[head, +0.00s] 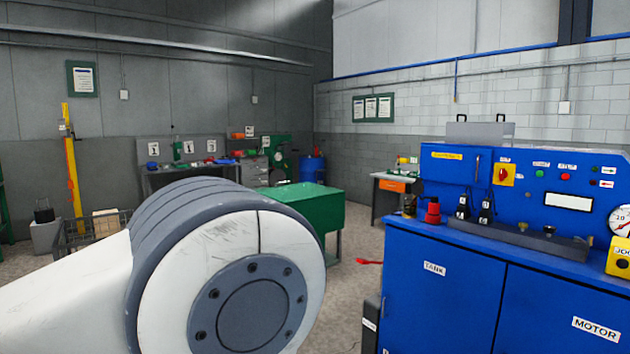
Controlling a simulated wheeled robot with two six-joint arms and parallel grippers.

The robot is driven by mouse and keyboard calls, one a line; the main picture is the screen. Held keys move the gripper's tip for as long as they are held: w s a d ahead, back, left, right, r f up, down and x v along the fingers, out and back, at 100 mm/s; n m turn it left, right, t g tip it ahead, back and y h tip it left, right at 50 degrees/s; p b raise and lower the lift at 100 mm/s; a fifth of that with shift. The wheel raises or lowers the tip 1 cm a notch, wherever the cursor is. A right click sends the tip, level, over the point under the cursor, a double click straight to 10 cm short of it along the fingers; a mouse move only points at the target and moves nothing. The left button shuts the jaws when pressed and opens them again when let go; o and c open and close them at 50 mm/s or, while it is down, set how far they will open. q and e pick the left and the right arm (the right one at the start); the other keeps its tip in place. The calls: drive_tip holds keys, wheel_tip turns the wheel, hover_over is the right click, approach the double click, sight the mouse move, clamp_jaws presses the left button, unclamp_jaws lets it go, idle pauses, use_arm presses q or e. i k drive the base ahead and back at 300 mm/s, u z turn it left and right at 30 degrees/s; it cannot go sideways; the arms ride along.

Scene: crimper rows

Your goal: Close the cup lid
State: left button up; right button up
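I cannot make out a cup or a lid for certain in the head view. A small red item (432,212) stands on the left end of the blue machine's top, with a dark can-like item (410,205) beside it; both are too small to identify surely. A large white and grey joint of my arm fills the lower left and hides what is behind it. Neither my left nor my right gripper is in view.
A blue machine (470,290) labelled TANK and MOTOR fills the right, with a control panel (550,180) on top. A green box-like bench (310,205) stands mid-room. A workbench (180,172) lines the back wall. Grey floor (352,250) shows between bench and machine.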

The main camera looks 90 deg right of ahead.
sight(417, 187)
drive_tip(key=z, duration=4.2)
drive_tip(key=k, duration=1.2)
drive_tip(key=u, duration=0.75)
drive_tip(key=i, duration=1)
drive_tip(key=u, duration=0.25)
drive_tip(key=i, duration=3)
drive_tip(key=z, duration=0.25)
